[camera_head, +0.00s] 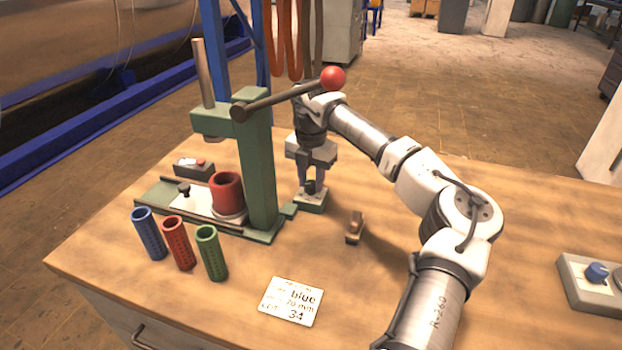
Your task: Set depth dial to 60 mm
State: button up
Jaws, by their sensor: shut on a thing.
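My gripper (311,184) points down beside the green press and is shut on a small dark knob (310,188). The knob sits on a low green block (311,203) at the right side of the press base and looks like the depth dial. The fingers partly hide it. Its scale and setting cannot be read from here. The green press (262,180) stands upright, with a long dark lever ending in a red ball (333,78).
Blue (149,234), red (179,243) and green (211,253) perforated tubes stand in front of the press. A red cup (227,192) is on its base. A card (291,301) appears to read "blue", "70 mm", "34". A wooden piece (355,228) and a blue-knobbed box (594,285) stand right.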

jog(key=n, duration=0.6)
jog(key=shift+r+n, duration=0.1)
jog(key=shift+n, duration=0.3)
jog(key=n, duration=0.3)
jog(key=shift+n, duration=0.3)
jog(key=n, duration=0.3)
jog(key=shift+n, duration=0.3)
jog(key=n+p, duration=0.1)
jog(key=n, duration=0.3)
jog(key=shift+n, duration=0.3)
jog(key=shift+a+n+p, duration=0.1)
jog(key=shift+n+p, duration=0.2)
jog(key=shift+n, duration=1.8)
jog(key=o, duration=1)
